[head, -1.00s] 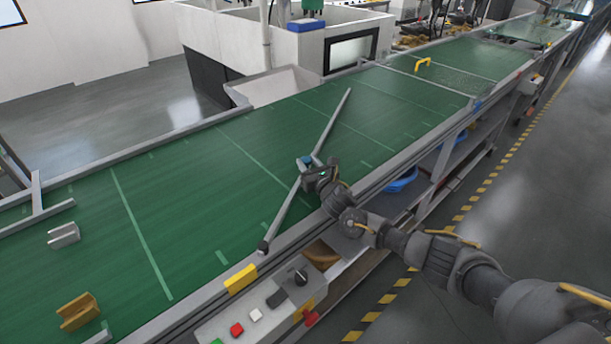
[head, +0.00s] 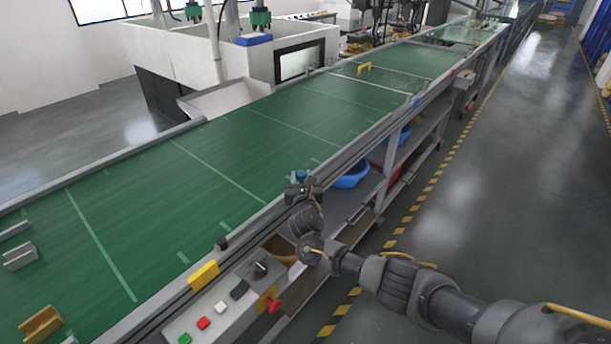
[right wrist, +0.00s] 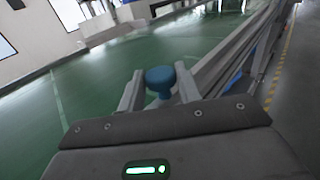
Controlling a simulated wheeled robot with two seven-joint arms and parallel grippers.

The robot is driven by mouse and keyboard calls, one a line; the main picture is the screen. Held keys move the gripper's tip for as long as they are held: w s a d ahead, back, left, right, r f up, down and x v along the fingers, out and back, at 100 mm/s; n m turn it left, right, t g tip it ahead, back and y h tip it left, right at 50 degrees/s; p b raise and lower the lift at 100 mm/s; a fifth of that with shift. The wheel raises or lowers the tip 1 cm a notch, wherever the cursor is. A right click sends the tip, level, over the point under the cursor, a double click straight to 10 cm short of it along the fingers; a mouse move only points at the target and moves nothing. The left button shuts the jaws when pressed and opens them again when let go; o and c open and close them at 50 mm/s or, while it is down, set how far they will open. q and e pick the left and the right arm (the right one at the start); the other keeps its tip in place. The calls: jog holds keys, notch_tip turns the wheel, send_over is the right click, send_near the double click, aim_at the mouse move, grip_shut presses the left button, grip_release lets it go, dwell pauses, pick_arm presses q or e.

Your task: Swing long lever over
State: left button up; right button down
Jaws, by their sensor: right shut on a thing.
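The long lever's black end piece (head: 221,243) shows at the near edge of the green belt. Its grey bar now lies close along the near rail, hard to tell apart from it in the head view. The lever's blue knob (head: 300,174) is at my right gripper (head: 299,183). In the right wrist view the knob (right wrist: 160,77) sits upright between the two fingers of my right gripper (right wrist: 159,92), which is shut on it. The fingers partly hide the knob's stem. My left gripper is not in view.
A control panel with a red button (head: 203,323), a green button (head: 184,339) and a black rotary knob (head: 261,269) is at the near edge beside a yellow block (head: 204,274). A brown block (head: 41,324) and a grey bracket (head: 20,256) lie on the belt (head: 150,215). The belt's middle is clear.

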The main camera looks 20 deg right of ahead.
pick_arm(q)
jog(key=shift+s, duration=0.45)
pick_arm(e)
jog(key=shift+d+f, duration=0.15)
jog(key=shift+f, duration=0.05)
jog(key=c, duration=1.3)
grip_release()
jog(key=shift+s, duration=0.15)
jog(key=shift+o, duration=1.4)
jog(key=shift+s+d+r, duration=0.1)
jog(key=shift+d, duration=0.05)
jog(key=shift+r, duration=0.1)
jog(key=shift+a, duration=0.2)
jog(key=shift+s+a, duration=0.1)
jog(key=shift+s, duration=0.2)
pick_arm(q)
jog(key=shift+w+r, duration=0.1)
pick_arm(e)
jog(key=v, duration=1)
jog(key=shift+s, duration=0.1)
